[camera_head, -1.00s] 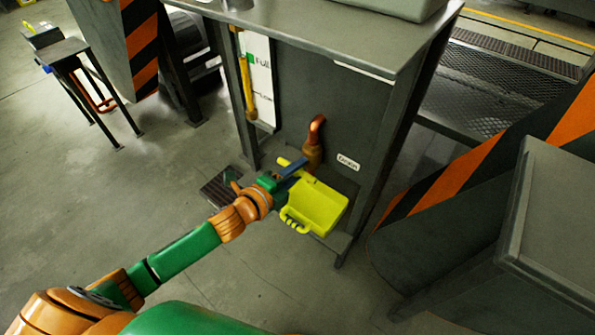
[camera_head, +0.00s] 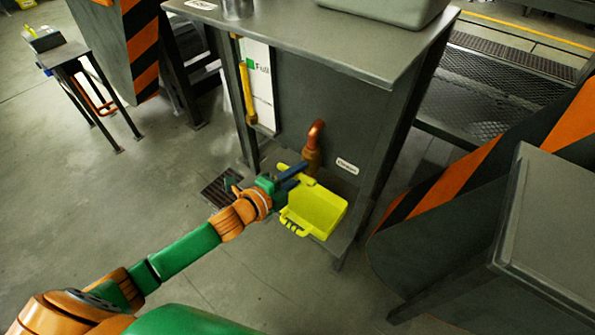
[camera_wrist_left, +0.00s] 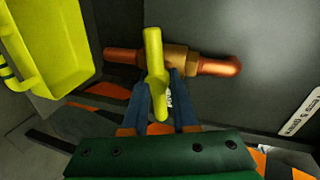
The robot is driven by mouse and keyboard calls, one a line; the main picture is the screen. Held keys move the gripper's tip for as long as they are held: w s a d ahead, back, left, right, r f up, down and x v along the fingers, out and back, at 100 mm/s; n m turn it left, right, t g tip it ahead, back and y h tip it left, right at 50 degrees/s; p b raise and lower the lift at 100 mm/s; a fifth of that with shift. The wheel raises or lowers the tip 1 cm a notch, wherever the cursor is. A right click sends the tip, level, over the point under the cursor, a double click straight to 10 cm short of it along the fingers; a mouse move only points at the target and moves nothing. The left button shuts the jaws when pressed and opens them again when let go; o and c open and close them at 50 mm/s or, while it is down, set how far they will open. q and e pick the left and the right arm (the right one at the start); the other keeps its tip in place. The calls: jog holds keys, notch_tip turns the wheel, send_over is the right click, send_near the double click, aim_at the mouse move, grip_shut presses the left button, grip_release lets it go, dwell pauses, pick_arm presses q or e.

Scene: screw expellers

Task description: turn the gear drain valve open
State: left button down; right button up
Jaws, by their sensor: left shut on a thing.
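The drain valve has a brass body (camera_wrist_left: 178,58) on a copper pipe (camera_wrist_left: 218,66) in the left wrist view. Its yellow handle (camera_wrist_left: 154,50) crosses the pipe, nearly upright in that picture. My left gripper (camera_wrist_left: 160,92) is shut on this handle, with a blue finger on each side of its lower part. In the head view the left gripper (camera_head: 294,173) is at the valve, low on the front of the grey machine. The bent copper pipe (camera_head: 315,135) rises just behind it. The gripper hides most of the valve there. My right gripper is not in view.
A yellow tray (camera_head: 322,208) stands close beside the gripper; it also shows in the left wrist view (camera_wrist_left: 45,50). The grey machine (camera_head: 345,110) has a table top above and a leg at right. A floor grate (camera_head: 220,187) lies left. Open floor is at the front.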

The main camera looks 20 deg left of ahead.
pick_arm(q)
jog(key=n+h+p, duration=0.1)
jog(key=n, duration=0.1)
jog(key=shift+a+n, duration=0.1)
jog(key=shift+n, duration=0.2)
jog(key=n+h, duration=0.1)
jog(key=n, duration=0.2)
jog(key=shift+f, duration=0.15)
jog(key=n+h, duration=0.1)
jog(key=n, duration=0.2)
jog(key=shift+f+b, duration=0.1)
jog(key=shift+b, duration=0.3)
jog(key=n+h+b, duration=0.1)
jog(key=n, duration=0.2)
jog(key=shift+a, duration=0.1)
jog(key=shift+n+b, duration=0.35)
jog(key=shift+n, duration=0.35)
jog(key=shift+n+t+h, duration=0.4)
jog(key=shift+n, duration=0.1)
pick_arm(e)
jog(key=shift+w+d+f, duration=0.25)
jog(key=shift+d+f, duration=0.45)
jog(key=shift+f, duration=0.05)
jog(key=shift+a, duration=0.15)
